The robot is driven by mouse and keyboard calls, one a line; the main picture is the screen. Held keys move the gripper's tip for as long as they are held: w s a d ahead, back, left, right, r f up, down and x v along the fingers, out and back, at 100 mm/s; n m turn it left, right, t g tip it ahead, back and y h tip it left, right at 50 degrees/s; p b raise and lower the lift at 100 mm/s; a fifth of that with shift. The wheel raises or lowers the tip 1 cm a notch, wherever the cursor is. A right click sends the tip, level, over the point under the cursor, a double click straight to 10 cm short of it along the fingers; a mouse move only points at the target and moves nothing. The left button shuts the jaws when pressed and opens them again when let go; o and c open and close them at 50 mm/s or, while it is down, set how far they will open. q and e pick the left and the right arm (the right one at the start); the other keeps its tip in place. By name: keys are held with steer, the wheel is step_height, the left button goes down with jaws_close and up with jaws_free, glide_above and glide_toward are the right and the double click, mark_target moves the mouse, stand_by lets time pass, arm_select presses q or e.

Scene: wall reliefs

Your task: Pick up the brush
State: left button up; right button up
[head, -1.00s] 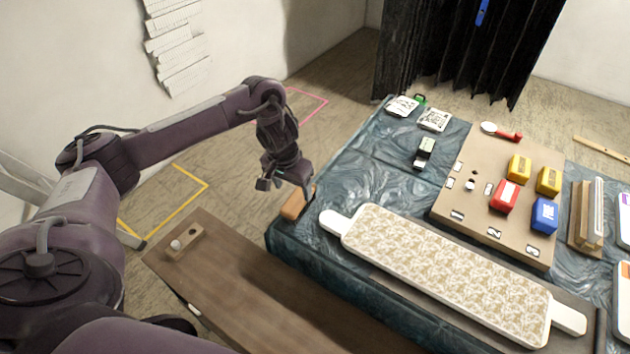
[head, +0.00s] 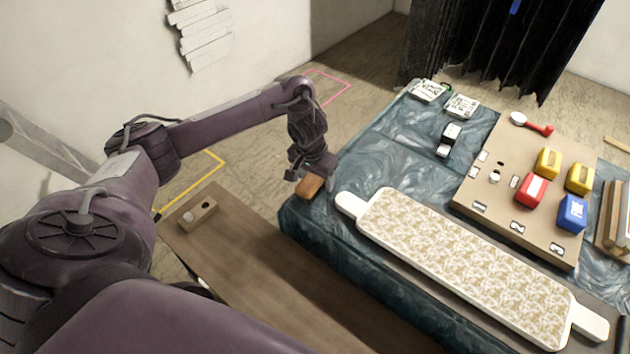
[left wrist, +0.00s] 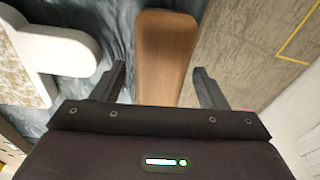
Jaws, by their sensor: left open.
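The brush (head: 311,187) has a smooth wooden body with a rounded end and lies at the near left corner of the cloth-covered table (head: 300,225). In the left wrist view the brush (left wrist: 165,50) runs down between my two finger lines, with a gap on each side. My left gripper (head: 311,175) is open directly over the brush and hides part of it. I cannot tell how far the fingers (left wrist: 162,85) reach down beside it. Bristles are not visible. My right gripper is not in view.
A long patterned board with white handles (head: 460,270) lies just right of the brush. A brown bench (head: 270,275) stands in front, with a small wooden block (head: 198,214) on it. A tan board (head: 530,200) carries red, yellow and blue blocks.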

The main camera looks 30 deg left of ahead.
arm_select(q)
steer(key=c, duration=1)
steer(key=shift+c, duration=0.5)
step_height(320, 180, up, 3)
steer(key=shift+w+f, duration=0.1)
steer(key=shift+w, duration=0.05)
step_height(320, 180, up, 7)
steer(key=p, duration=0.4)
